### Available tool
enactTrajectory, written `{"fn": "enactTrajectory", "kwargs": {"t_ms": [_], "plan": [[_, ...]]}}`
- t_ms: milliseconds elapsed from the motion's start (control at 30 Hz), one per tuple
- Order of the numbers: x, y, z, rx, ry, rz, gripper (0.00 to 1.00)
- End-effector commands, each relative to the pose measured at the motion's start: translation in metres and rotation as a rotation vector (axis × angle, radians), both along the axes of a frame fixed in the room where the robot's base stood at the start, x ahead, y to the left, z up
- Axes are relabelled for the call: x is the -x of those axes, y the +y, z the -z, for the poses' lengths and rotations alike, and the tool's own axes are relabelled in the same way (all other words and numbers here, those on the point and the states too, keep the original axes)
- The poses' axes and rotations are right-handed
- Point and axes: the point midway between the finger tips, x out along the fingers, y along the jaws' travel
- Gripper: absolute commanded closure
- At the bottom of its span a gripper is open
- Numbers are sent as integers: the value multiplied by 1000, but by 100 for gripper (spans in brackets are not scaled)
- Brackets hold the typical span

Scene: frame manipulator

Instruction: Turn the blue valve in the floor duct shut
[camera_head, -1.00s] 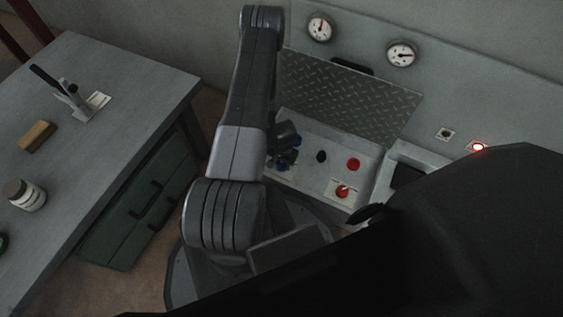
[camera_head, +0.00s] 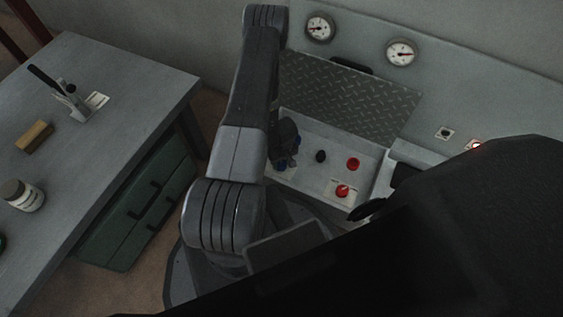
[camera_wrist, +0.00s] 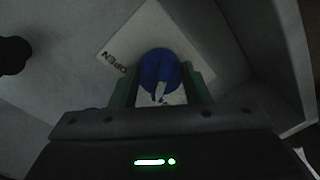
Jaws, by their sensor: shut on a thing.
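The blue valve (camera_wrist: 158,64) shows in the wrist view as a round blue knob with a pale pointer mark, on a white plate (camera_wrist: 122,42) lettered "OPEN". My gripper (camera_wrist: 160,78) has its green fingers on either side of the knob, shut on it. The rest of the plate's lettering is hidden by the gripper. In the head view, my gripper (camera_head: 285,150) is down at the left end of the floor duct (camera_head: 315,178); the arm and gripper hide most of the valve there.
The duct also holds a black knob (camera_head: 320,156), a red knob (camera_head: 353,164) and a red valve (camera_head: 342,190). A tread-plate lid (camera_head: 350,98) stands open behind. Two gauges (camera_head: 320,28) are on the wall, with a red lamp (camera_head: 477,145) to the right. A workbench (camera_head: 130,75) stands left.

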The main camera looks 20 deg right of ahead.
Motion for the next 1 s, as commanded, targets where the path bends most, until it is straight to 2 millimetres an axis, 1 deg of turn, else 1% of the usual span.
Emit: {"fn": "enactTrajectory", "kwargs": {"t_ms": [200,400,967,1000], "plan": [[-2,-1,0,2,-4,-122,81],[-2,-1,0,2,-3,-185,81],[-2,-1,0,2,-4,-211,81],[-2,-1,0,2,-4,-211,50]]}}
